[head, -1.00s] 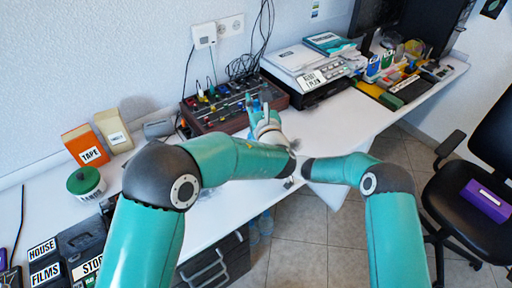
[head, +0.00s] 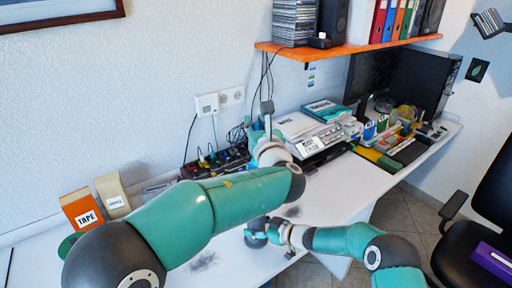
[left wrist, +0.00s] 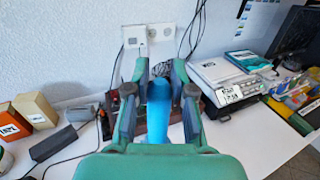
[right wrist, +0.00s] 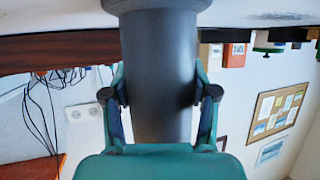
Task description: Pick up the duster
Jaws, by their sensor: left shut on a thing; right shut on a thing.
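My left gripper (head: 259,124) is raised in front of the wall, above the back of the desk. In the left wrist view its fingers are shut on a blue upright thing (left wrist: 158,112), perhaps the duster; only part shows between them. My right gripper (head: 270,231) is lower, over the desk's front part. In the right wrist view its fingers are shut on a dark grey cylinder (right wrist: 160,85) with a wider end. That cylinder also shows at the gripper in the head view (head: 253,239). I cannot tell for sure which held thing is the duster.
Dark dusty smudges (head: 204,261) mark the white desk (head: 335,190). A control box (head: 225,160), a printer (head: 310,135) and a tape box (head: 82,209) stand along the wall. An orange shelf (head: 350,48) with discs and binders hangs above. A chair (head: 490,220) stands right.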

